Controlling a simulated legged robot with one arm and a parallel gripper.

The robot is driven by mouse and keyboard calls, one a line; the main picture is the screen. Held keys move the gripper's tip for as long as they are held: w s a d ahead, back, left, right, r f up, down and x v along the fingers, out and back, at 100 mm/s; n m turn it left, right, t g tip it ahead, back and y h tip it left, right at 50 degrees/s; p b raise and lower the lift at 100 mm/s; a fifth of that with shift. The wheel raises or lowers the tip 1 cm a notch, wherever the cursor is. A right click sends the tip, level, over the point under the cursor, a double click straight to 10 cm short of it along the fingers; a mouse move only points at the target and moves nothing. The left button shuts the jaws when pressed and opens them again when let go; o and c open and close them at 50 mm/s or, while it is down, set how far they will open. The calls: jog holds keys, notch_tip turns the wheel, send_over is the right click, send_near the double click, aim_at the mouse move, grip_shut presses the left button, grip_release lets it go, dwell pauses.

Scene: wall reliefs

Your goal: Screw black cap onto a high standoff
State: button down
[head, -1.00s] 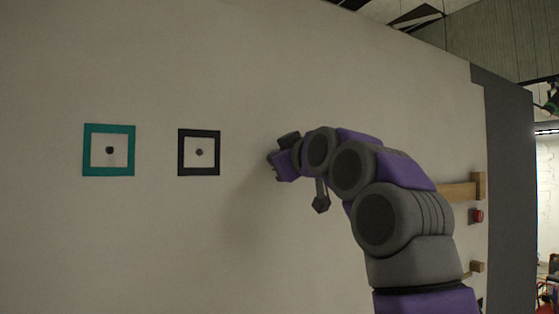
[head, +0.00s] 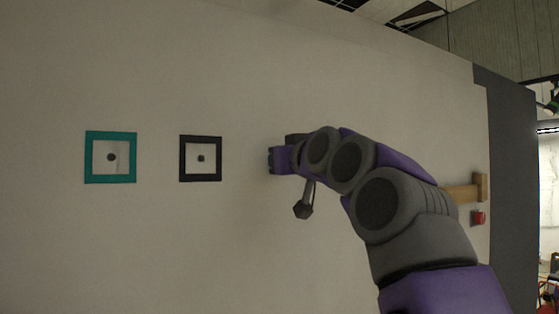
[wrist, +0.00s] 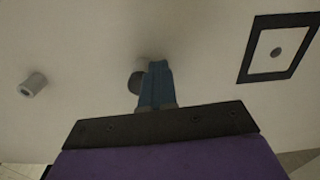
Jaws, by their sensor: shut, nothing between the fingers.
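My gripper (head: 273,160) is at the wall, just right of the black square frame, in the head view. In the wrist view its blue fingers (wrist: 156,86) are shut, with nothing seen between them. A dark round piece (wrist: 135,82), possibly the black cap, shows just left of the fingers and is partly hidden by them. A grey cylinder (wrist: 34,84) sticks out of the wall at the left, apart from my gripper.
A black square frame (head: 183,160) with a dark dot inside is on the wall left of my gripper. A teal frame (head: 89,158) with a dark dot is farther left. A wooden piece (head: 480,188) and a red knob (head: 479,217) are right of my arm. The wall below the frames is clear.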

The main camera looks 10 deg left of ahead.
jog(key=m+p, duration=0.2)
jog(key=r+m+p, duration=0.1)
jog(key=m+p, duration=0.1)
jog(key=m, duration=0.1)
jog(key=shift+w, duration=0.1)
jog(key=c, duration=1.8)
grip_release()
jog(key=shift+o, duration=0.6)
jog(key=shift+a+f, duration=0.1)
jog(key=shift+a, duration=0.1)
jog(key=shift+f, duration=0.1)
jog(key=shift+f+n+b, duration=0.25)
jog(key=shift+n+b, duration=1.05)
jog(key=shift+f+n+b, duration=0.25)
jog(key=shift+n+b, duration=1)
jog(key=shift+n, duration=0.05)
